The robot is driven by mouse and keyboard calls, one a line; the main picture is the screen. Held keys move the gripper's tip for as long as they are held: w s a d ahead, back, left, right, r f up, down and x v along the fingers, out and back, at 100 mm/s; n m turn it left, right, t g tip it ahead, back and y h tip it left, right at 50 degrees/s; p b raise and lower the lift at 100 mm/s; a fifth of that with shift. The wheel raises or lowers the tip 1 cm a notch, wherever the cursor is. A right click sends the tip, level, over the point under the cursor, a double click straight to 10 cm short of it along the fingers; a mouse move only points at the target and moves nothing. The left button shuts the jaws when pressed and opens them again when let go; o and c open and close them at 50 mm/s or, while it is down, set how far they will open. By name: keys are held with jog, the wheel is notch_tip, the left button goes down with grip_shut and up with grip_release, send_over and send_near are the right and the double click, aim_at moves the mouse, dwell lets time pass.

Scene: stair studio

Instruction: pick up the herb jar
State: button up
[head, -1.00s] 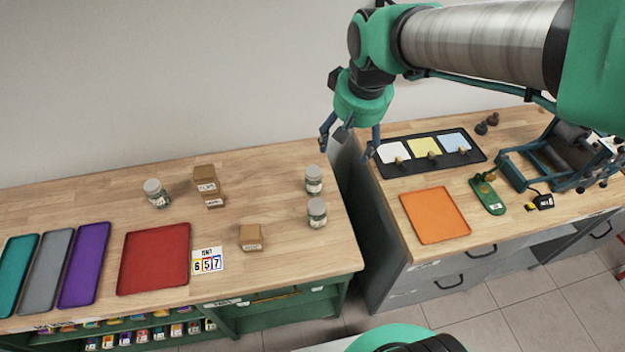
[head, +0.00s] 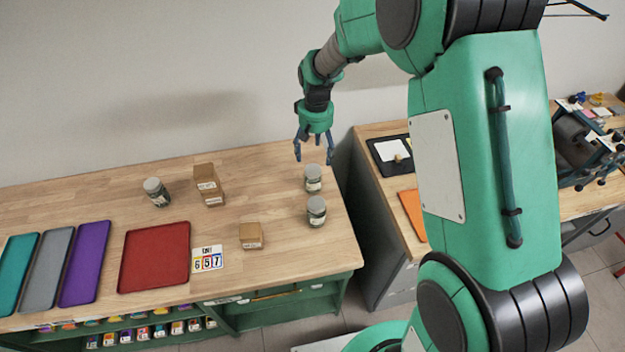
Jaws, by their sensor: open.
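Three similar glass jars with grey lids and dark contents stand upright on the wooden table. One jar (head: 313,179) is near the back right, another jar (head: 316,212) is just in front of it, and a third jar (head: 157,192) is at the left back. Their labels are too small to read, so I cannot tell which is the herb jar. My gripper (head: 314,160) is open and empty, pointing down. In the picture it is right above the back right jar; its height and depth over it are hard to judge.
Cardboard boxes (head: 208,184) stand at the back and a small box (head: 251,236) near the front. A red tray (head: 154,257), a number card (head: 208,259) and purple (head: 85,264), grey and teal trays lie left. My arm hides much of the right-hand bench.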

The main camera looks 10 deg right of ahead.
aim_at(313, 169)
jog(key=f, duration=0.1)
jog(key=w+f, duration=0.1)
jog(key=f, duration=0.1)
jog(key=shift+w+a+f, duration=0.1)
jog(key=shift+a, duration=0.05)
jog(key=shift+f, duration=0.1)
jog(key=shift+f+b, duration=0.55)
jog(key=shift+f, duration=3.65)
jog(key=shift+f+b, duration=0.55)
jog(key=shift+f, duration=2.05)
jog(key=shift+c, duration=0.5)
